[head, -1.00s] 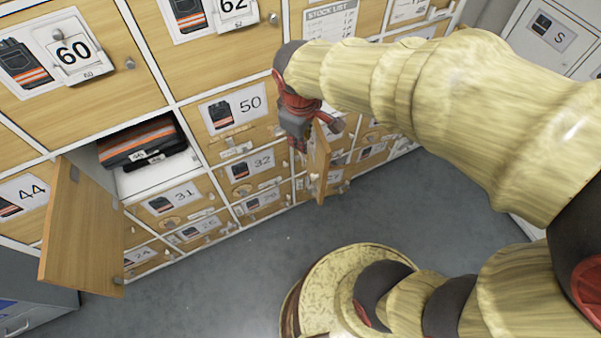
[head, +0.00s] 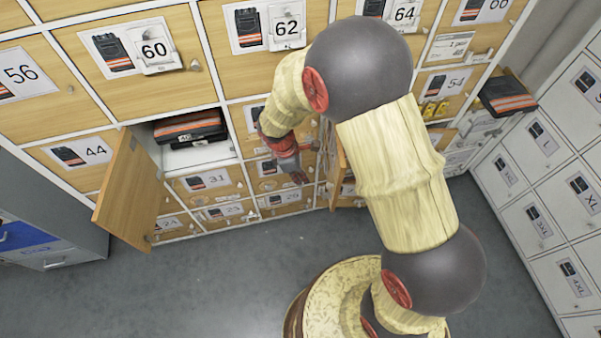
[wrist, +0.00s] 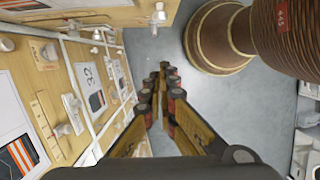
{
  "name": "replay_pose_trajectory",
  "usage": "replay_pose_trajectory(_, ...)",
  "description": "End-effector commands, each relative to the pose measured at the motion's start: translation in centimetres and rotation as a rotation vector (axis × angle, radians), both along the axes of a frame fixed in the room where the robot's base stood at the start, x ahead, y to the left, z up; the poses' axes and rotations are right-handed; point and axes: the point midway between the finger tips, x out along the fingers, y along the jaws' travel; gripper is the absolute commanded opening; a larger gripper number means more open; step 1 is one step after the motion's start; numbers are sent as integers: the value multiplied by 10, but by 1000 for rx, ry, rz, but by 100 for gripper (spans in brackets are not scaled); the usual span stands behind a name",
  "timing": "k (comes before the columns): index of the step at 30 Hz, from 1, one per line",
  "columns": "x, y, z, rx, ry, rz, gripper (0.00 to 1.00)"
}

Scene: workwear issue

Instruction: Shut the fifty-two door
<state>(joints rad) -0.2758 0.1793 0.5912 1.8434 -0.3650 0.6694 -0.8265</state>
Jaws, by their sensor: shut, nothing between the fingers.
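A wooden door (head: 337,172) stands swung out from the locker wall, just right of my gripper in the head view. Its number does not show. It hangs between the doors marked 50 and 54, so it appears to be the fifty-two door. My arm covers much of it and its compartment. My gripper (head: 296,172) is close to the locker fronts, left of this door, with a gap between them in the picture. In the wrist view the fingertips (wrist: 165,82) are together and empty, pointing along the locker fronts above the grey floor.
Another door (head: 130,190) stands open at the left, with folded dark trousers (head: 190,128) in its compartment. A grey cabinet (head: 45,225) is at the far left, and white lockers (head: 540,170) line the right. Grey floor (head: 215,290) in front is clear.

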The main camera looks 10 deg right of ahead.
Motion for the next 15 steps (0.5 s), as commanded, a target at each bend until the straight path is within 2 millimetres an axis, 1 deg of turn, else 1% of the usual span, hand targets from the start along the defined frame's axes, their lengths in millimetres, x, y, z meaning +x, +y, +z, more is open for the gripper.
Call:
replay_pose_trajectory(1, -1, -3, -13, -1, 3, -1, 0)
replay_pose_trajectory(6, -2, -11, -44, -1, 3, -1, 0)
replay_pose_trajectory(8, -3, -13, -54, 0, 1, -2, 0)
replay_pose_trajectory(9, -3, -22, -49, 1, -3, -6, 0)
replay_pose_trajectory(12, -6, -36, -47, 0, -2, -5, 0)
replay_pose_trajectory(15, -7, -45, -47, 1, -2, -4, 0)
